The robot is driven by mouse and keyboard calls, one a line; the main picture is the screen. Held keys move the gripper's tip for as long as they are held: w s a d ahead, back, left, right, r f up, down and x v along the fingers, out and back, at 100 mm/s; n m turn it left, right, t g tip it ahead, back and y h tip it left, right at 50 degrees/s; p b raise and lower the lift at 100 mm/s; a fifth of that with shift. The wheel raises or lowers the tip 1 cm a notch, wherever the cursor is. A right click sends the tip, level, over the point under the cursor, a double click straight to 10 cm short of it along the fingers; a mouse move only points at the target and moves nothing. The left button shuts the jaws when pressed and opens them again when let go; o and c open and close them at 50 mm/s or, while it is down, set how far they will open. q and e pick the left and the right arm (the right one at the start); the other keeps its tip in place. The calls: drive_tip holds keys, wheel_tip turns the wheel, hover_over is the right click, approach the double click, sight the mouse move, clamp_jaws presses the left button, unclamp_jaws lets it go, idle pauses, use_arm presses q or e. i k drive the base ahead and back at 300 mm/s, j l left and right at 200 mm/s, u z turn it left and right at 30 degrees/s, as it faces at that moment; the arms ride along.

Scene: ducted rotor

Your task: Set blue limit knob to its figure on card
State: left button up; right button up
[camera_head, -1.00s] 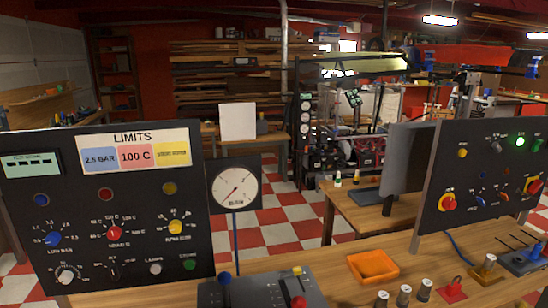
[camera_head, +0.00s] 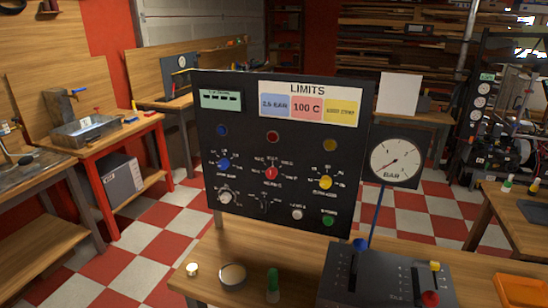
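The blue limit knob (camera_head: 224,164) sits on the left of the black upright panel (camera_head: 210,200), with a ring of small white figures around it. The figures and its pointer are too small to read surely. The limits card (camera_head: 310,104) at the panel's top shows a blue field reading 2.5 BAR (camera_head: 275,105), a red field reading 100 C and a yellow field whose text is blurred. A red knob (camera_head: 271,172) and a yellow knob (camera_head: 325,182) stand to the right of the blue one. Neither of my grippers is in view.
A round BAR gauge (camera_head: 394,160) stands right of the panel. A lever box (camera_head: 385,278) with blue, yellow and red knobs stands in front. A green-topped peg (camera_head: 272,285) and a round disc (camera_head: 232,275) lie on the wooden bench. An orange tray (camera_head: 522,289) is at right.

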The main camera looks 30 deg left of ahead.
sight(224, 163)
drive_tip(key=u, duration=1.4)
drive_tip(key=i+j, duration=0.1)
drive_tip(key=j, duration=0.15)
drive_tip(key=i+z, duration=0.05)
